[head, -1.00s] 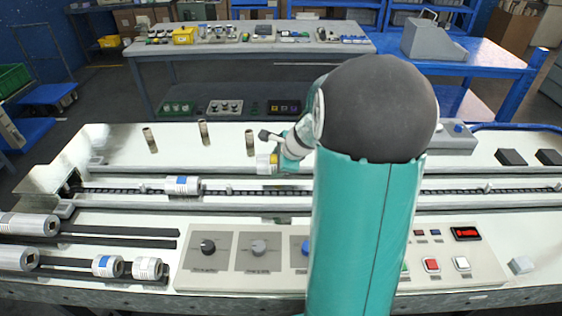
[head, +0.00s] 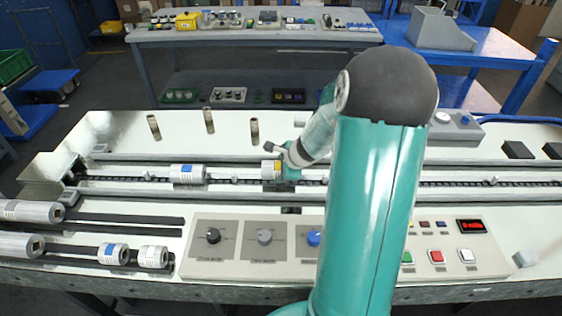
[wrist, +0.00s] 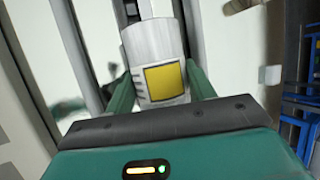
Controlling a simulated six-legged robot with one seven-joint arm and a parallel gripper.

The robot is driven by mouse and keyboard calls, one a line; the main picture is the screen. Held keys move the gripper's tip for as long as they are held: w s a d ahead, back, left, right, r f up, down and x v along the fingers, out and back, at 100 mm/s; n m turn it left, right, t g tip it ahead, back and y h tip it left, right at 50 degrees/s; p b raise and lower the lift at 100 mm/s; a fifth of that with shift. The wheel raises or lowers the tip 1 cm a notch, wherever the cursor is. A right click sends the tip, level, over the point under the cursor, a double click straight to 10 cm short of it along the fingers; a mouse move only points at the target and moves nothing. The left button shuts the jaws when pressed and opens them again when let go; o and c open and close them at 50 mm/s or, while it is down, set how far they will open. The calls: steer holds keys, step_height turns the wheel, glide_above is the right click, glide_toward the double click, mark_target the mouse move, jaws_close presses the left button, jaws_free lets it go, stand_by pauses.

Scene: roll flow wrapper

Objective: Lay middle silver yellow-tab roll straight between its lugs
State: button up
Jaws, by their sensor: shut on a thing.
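The silver roll with the yellow tab (head: 268,166) is held at the chain conveyor (head: 345,182), to the right of a blue-tab roll (head: 187,174) lying along the chain. In the wrist view the silver roll (wrist: 150,48) shows its yellow tab (wrist: 164,79) towards me. My gripper (head: 281,169) is shut on the roll; in the wrist view its green fingers (wrist: 157,88) stand on both sides of it. A small pale lug (head: 235,178) shows left of the roll. I cannot tell whether the roll touches the chain.
Rails (head: 130,195) run along both sides of the chain. Three upright posts (head: 209,120) stand behind it. More rolls (head: 112,253) lie on dark tracks at the front left. A control panel (head: 240,250) with knobs and buttons is in front.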

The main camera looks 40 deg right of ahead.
steer(key=shift+f, duration=0.5)
steer(key=shift+s+f, duration=0.1)
steer(key=o, duration=1.1)
steer(key=shift+o, duration=1)
steer(key=shift+s+f, duration=0.1)
steer(key=shift+a+f, duration=0.1)
steer(key=v, duration=1.4)
steer(key=shift+w+r, duration=0.2)
